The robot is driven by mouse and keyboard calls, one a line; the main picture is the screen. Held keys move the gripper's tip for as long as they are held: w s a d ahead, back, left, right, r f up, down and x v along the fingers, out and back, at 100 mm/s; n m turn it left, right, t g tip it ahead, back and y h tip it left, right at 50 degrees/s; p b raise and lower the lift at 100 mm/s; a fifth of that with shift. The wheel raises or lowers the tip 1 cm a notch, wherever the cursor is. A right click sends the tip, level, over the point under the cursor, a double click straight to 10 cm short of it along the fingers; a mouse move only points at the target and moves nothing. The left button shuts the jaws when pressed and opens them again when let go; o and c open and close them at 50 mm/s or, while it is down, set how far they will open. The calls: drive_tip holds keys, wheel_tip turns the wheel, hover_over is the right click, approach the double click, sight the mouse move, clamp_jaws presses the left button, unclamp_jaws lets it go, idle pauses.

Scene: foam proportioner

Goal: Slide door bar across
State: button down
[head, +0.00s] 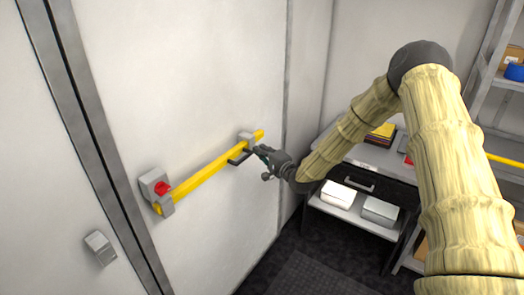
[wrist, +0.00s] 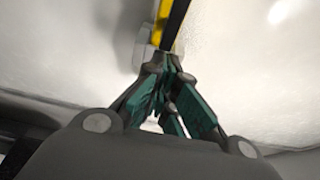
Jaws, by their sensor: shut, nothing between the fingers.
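The yellow door bar (head: 208,178) lies across the white door, tilted up toward the right. Its left end sits in a grey bracket with a red knob (head: 163,187), and its right part passes through a second grey bracket (head: 246,138). A dark handle (head: 239,157) sticks out from the bar near the right bracket. My gripper (head: 259,152) is at the bar's right part, beside the handle. In the wrist view my gripper (wrist: 168,70) is shut, its fingertips close to the bar (wrist: 165,32); I cannot tell whether they touch it.
A grey catch (head: 100,247) sits on the wall left of the dark door frame (head: 100,130). A desk (head: 375,155) with a drawer and boxes below stands at the right, with shelving (head: 485,85) behind. A dark mat (head: 305,277) lies on the floor.

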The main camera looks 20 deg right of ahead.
drive_tip(key=s+a+b, duration=0.7)
drive_tip(key=s+a, duration=0.5)
drive_tip(key=a, duration=0.4)
drive_tip(key=shift+s, duration=0.35)
drive_tip(key=shift+a, duration=0.15)
drive_tip(key=w+d+b, duration=0.1)
drive_tip(key=w+d, duration=0.2)
drive_tip(key=d, duration=0.1)
drive_tip(key=b+v, duration=0.3)
drive_tip(key=v, duration=0.7)
drive_tip(key=shift+s+a, duration=0.2)
drive_tip(key=shift+a, duration=0.05)
